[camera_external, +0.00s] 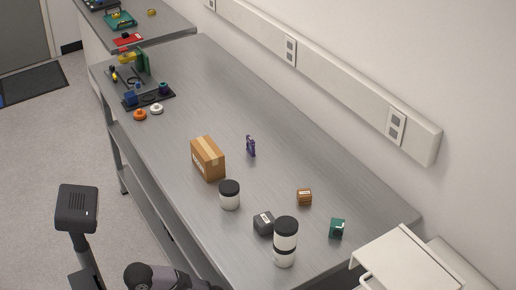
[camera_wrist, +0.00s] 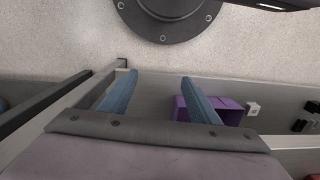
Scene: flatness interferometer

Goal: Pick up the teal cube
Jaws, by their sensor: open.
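The teal cube (camera_external: 337,228) sits on the grey metal bench at its near right end, close to the right edge. It has a small pale mark on its top. My gripper (camera_wrist: 158,85) shows in the wrist view with its two blue-grey fingers apart and nothing between them. It points at the floor and lower shelf area, and the teal cube does not show in that view. In the external view my gripper is not visible; only part of my arm (camera_external: 155,277) shows at the bottom edge, left of the bench.
Another jar (camera_external: 229,195), a cardboard box (camera_external: 208,158) and a purple item (camera_external: 250,146) stand farther back. A white cart (camera_external: 408,262) adjoins the bench end. A purple bin (camera_wrist: 225,110) shows below.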

